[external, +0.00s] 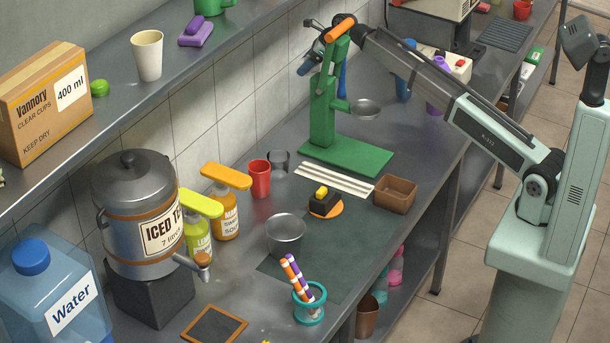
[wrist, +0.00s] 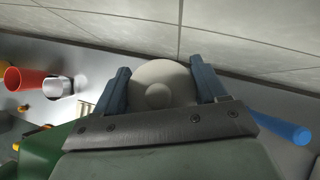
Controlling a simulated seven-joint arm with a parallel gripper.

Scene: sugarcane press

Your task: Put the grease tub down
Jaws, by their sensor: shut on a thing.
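My gripper (wrist: 159,68) is shut on the grease tub (wrist: 158,94), a pale round tub with a raised knob or disc in the middle. In the wrist view the tub sits between the two blue fingers, its lower part hidden by my gripper's body. In the external view my gripper (external: 312,56) is up beside the top of the green press (external: 324,110), on the wall side and above the bench. The tub cannot be made out there. How far it is above the bench cannot be told.
The tiled wall (wrist: 230,32) is close behind. The press's orange-handled lever (external: 341,28) is near my wrist. A blue cylinder (wrist: 285,128) is at the right in the wrist view.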

